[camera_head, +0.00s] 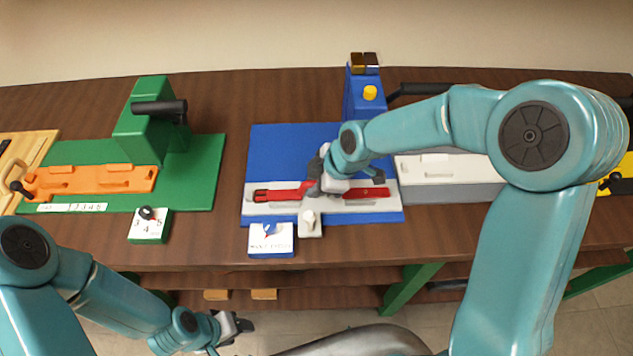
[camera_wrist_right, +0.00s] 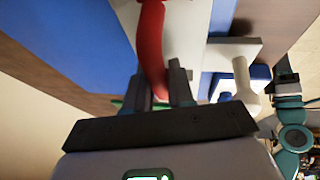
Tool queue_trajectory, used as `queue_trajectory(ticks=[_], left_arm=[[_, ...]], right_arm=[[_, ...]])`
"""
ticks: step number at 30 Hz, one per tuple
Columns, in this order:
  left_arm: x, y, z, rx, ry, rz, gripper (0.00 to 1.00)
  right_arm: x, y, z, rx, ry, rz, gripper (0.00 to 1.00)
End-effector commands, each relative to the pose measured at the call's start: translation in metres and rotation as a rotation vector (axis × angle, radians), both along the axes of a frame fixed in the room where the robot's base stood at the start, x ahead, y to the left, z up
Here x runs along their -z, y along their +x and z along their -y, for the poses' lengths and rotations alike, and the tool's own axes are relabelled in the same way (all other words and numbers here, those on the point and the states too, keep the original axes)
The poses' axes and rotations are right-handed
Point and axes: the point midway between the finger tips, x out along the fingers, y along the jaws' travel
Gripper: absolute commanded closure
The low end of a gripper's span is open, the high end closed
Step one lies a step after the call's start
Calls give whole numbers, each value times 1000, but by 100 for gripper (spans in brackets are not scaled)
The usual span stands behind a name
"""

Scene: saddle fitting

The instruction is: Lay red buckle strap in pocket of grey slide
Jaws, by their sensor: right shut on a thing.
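The red buckle strap (camera_head: 272,195) stretches along the grey slide (camera_head: 262,208) on the blue base, its dark buckle at the left end. My right gripper (camera_head: 328,184) is shut on the strap near its middle and hides that part. In the right wrist view the red strap (camera_wrist_right: 150,45) runs between the two dark fingers (camera_wrist_right: 160,88) and curves away from them. I cannot tell whether the strap touches the pocket floor or hangs just above it. My left gripper (camera_head: 238,325) is low in front of the table, away from the strap; its jaw opening is unclear.
A white knob block (camera_head: 310,224) and a blue-edged label block (camera_head: 271,241) stand at the slide's front. A blue post with a yellow button (camera_head: 370,93) rises behind. A green station with an orange slide (camera_head: 90,180) is at left, a grey-white block (camera_head: 445,170) at right.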

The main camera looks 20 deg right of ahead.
Motion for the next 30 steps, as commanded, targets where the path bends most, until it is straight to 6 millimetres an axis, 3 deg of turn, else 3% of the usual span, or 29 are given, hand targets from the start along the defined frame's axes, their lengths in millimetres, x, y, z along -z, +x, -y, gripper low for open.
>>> queue_trajectory(ticks=[6,7,9,21,30], left_arm=[[4,0,0,0,0,0,49],[4,0,0,0,0,0,49],[2,0,0,0,0,0,49],[1,0,0,0,0,0,49],[6,0,0,0,0,0,49]], right_arm=[[3,0,0,0,-1,-1,100],[3,0,0,-1,-1,-1,74],[2,0,0,-1,-1,-2,52],[-6,-1,2,0,0,1,52],[-66,-20,23,0,-1,6,52]])
